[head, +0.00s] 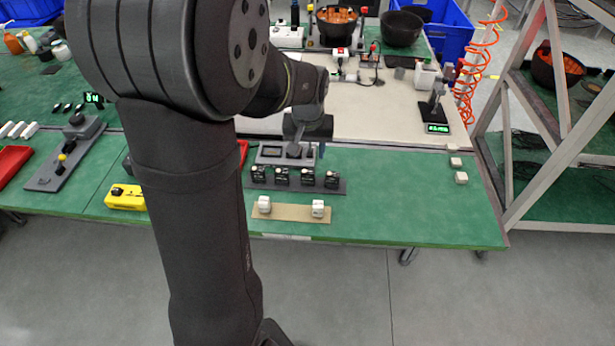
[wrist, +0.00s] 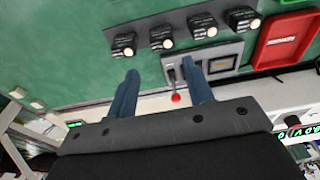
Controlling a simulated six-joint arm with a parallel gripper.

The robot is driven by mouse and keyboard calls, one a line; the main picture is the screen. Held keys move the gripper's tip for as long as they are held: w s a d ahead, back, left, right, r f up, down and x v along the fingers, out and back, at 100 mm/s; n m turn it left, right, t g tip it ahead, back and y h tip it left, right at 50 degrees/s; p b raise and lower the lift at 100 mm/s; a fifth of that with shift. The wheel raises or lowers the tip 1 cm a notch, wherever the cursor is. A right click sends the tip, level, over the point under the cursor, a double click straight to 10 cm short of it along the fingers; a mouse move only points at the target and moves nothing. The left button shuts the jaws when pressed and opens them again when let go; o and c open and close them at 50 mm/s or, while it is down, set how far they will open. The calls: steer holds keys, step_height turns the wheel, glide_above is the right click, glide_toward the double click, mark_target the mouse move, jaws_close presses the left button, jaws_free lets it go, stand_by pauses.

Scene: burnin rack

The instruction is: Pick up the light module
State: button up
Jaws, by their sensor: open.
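Several small black modules with pale round faces stand in a row on the green bench. One is the leftmost black module (wrist: 124,44) in the wrist view, and the row also shows in the head view (head: 307,177). I cannot tell which single one is the light module. My gripper (wrist: 160,88) is open and empty, with its two blue fingers apart. It hangs above the grey panel unit (wrist: 215,60), behind the row in the head view. A lever with a red ball (wrist: 175,98) shows between the fingers.
A tan strip (head: 290,213) with two white blocks lies in front of the row. A red tray (wrist: 290,38) lies beside the panel unit. A yellow box (head: 125,198) stands to the left. Green bench to the right is mostly clear; small white blocks (head: 455,162) sit near its right edge.

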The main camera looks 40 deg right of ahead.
mark_target(308, 171)
steer(key=f, duration=0.6)
steer(key=shift+w+d, duration=0.35)
steer(key=shift+w+d+f, duration=0.1)
steer(key=shift+w+f, duration=0.05)
steer(key=shift+f, duration=0.7)
steer(key=shift+w+d+f, duration=0.1)
steer(key=shift+w+f, duration=0.1)
steer(key=shift+f, duration=0.7)
steer(key=shift+w+d+f, duration=0.1)
steer(key=shift+w+f, duration=0.05)
steer(key=shift+f, duration=0.7)
steer(key=c, duration=0.8)
steer(key=shift+o, duration=0.2)
steer(key=shift+r, duration=0.15)
